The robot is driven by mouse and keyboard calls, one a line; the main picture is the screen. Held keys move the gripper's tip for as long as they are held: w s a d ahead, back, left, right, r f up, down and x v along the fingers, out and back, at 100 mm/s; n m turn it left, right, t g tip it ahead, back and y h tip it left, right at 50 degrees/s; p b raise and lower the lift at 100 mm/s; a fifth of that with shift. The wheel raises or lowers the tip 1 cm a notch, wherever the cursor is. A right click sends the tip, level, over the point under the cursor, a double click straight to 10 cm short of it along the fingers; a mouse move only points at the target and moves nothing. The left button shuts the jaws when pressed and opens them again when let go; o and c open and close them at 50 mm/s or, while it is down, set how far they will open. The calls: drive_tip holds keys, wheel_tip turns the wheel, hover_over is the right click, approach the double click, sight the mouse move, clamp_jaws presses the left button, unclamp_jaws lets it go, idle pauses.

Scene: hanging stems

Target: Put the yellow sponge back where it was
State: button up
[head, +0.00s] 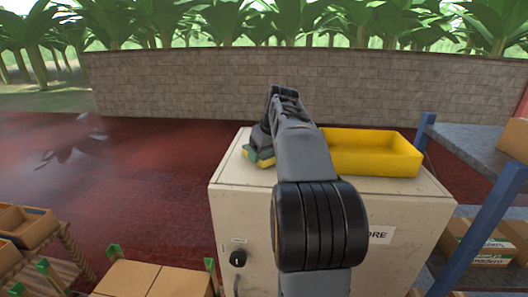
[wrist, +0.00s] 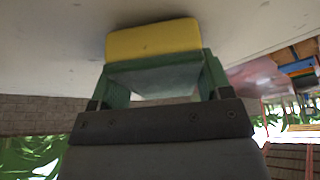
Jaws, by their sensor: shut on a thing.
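The yellow sponge (wrist: 153,38) is between the green-tipped fingers of my gripper (wrist: 158,62) in the wrist view. Its yellow face shows, with a shaded greenish face beside it. In the head view, my gripper (head: 259,153) is low over the left part of the pale cabinet's top (head: 400,190), left of the yellow tray. A little of the sponge (head: 265,161) shows under it there; my arm hides the rest. The sponge is at or very close to the cabinet top; I cannot tell whether it touches.
The open yellow tray (head: 375,153) stands on the cabinet top, just right of my arm. A blue-posted shelf (head: 470,240) with boxes is to the right. Cardboard boxes (head: 150,280) and wooden crates (head: 25,222) are at lower left. A brick wall (head: 200,85) runs behind.

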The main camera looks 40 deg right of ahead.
drive_tip(key=shift+f, duration=0.15)
drive_tip(key=o, duration=0.8)
drive_tip(key=v, duration=1.2)
drive_tip(key=shift+s, duration=0.1)
